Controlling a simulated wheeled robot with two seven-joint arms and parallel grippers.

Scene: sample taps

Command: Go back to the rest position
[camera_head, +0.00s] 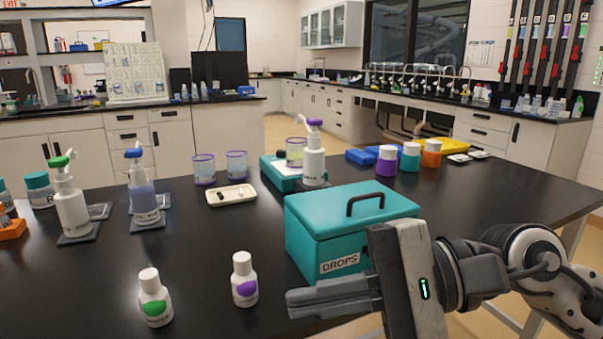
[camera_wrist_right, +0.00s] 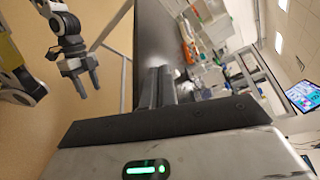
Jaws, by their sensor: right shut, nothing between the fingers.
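My right gripper (camera_head: 290,303) reaches in from the right in the head view. Its fingers are closed together with nothing between them. It is over the near part of the dark table, in front of the teal DROPS box (camera_head: 320,230) and hiding part of it. The shut fingers also show in the right wrist view (camera_wrist_right: 158,70). My left gripper (camera_wrist_right: 90,92) shows only in the right wrist view, at the upper left. Its two fingers are apart and empty, beside the table and over the tan floor.
Two small bottles, one with a green label (camera_head: 155,300) and one with a purple label (camera_head: 244,280), stand left of my right gripper. Pump bottles (camera_head: 72,205) stand farther left. Capped jars (camera_head: 410,157) stand behind the box. The table's right part is clear.

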